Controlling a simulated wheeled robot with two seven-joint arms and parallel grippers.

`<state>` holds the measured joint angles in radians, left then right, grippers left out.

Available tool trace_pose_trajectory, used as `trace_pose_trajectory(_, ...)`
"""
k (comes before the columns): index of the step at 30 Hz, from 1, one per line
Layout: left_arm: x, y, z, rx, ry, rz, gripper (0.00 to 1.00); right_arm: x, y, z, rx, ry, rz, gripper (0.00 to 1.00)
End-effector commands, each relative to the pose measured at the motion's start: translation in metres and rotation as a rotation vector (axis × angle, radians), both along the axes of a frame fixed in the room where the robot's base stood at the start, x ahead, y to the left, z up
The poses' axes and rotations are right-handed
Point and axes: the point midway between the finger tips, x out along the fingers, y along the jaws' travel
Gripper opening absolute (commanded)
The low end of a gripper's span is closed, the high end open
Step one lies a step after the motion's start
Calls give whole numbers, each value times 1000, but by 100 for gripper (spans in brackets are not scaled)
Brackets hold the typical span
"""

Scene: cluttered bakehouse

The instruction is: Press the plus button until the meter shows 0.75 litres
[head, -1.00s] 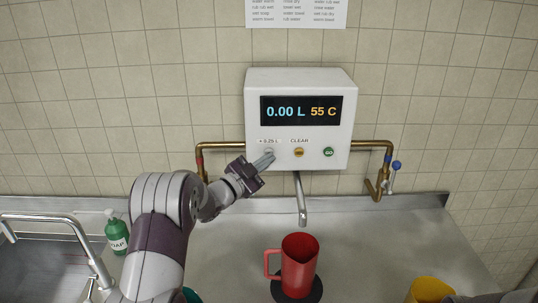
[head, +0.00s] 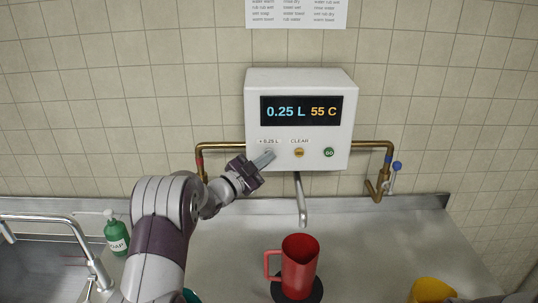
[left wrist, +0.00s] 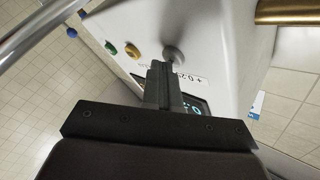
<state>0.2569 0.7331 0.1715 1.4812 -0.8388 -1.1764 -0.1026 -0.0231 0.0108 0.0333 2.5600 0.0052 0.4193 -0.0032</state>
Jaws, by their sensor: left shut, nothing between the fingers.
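The white water meter (head: 300,132) hangs on the tiled wall. Its display (head: 301,111) reads 0.25 L and 55 C. Below the display are the plus button, labelled + 0.25 L, an amber CLEAR button (head: 299,153) and a green GO button (head: 328,152). My left gripper (head: 266,157) is shut and empty, its fingertips at the plus button and mostly covering it in the head view. In the left wrist view the fingertips are right beside the grey plus button (left wrist: 173,54); I cannot tell whether they touch it. My right gripper is not in view.
A red jug (head: 299,268) stands on a dark round pad below the spout (head: 301,205). A green soap bottle (head: 116,234) stands by the sink (head: 40,262) at the left. A yellow container (head: 430,290) is at the lower right. Brass pipes flank the meter.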

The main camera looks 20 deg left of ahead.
Motion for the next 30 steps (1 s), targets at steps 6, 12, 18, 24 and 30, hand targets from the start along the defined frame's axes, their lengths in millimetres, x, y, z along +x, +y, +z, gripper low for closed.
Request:
trace_pose_trajectory(6, 3, 1, 0, -1, -1, 0, 0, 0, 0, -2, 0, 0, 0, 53)
trace_pose_trajectory(12, 3, 1, 0, -1, -1, 0, 0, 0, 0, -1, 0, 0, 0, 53)
trace_pose_trajectory(18, 0, 0, -1, 0, 0, 1, 0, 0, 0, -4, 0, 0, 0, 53)
trace_pose_trajectory(24, -10, -3, -1, 0, 0, 1, 0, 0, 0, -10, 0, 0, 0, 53)
trace_pose_trajectory(30, -14, -4, 0, -1, 0, 1, 0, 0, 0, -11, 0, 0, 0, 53)
